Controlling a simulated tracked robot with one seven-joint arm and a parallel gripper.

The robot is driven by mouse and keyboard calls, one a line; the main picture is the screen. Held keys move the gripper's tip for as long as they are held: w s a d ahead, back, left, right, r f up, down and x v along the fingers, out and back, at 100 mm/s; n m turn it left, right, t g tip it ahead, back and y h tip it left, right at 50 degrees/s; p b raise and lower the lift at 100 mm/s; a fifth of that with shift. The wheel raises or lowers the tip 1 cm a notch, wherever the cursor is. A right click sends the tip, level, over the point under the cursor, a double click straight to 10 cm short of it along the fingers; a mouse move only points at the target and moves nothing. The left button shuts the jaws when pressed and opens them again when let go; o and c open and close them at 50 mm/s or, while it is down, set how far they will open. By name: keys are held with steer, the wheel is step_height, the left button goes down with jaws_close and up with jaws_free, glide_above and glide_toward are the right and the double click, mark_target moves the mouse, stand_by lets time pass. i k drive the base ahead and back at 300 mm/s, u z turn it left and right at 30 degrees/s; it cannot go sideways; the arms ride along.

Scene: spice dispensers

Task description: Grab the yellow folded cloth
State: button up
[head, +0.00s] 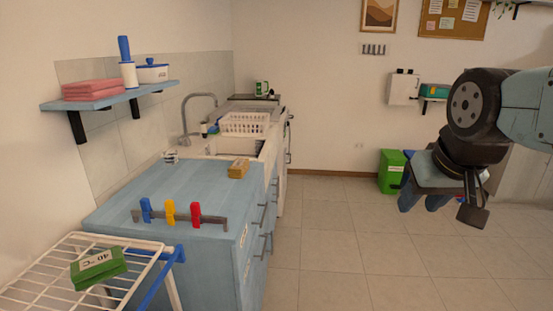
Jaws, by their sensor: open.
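A small yellow folded item (238,168), which looks like the folded cloth, lies on the blue countertop (185,190) at its far right corner, close to the sink. Its top face carries a pale mark too small to read. My gripper (440,205) hangs at the right of the head view, over the open floor and well apart from the yellow item. It is open, and I see nothing held in it. Part of the gripper is hidden by its own dark body.
A white drying rack (45,268) with a green folded item (98,267) stands front left. A bar with blue, yellow and red clips (170,212) lies on the counter. A white basket (244,124) sits behind the sink. A wall shelf (110,97) overhangs the left. The floor between is clear.

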mark_target(240, 167)
steer(key=z, duration=0.2)
steer(key=i, duration=1.65)
steer(key=u, duration=0.65)
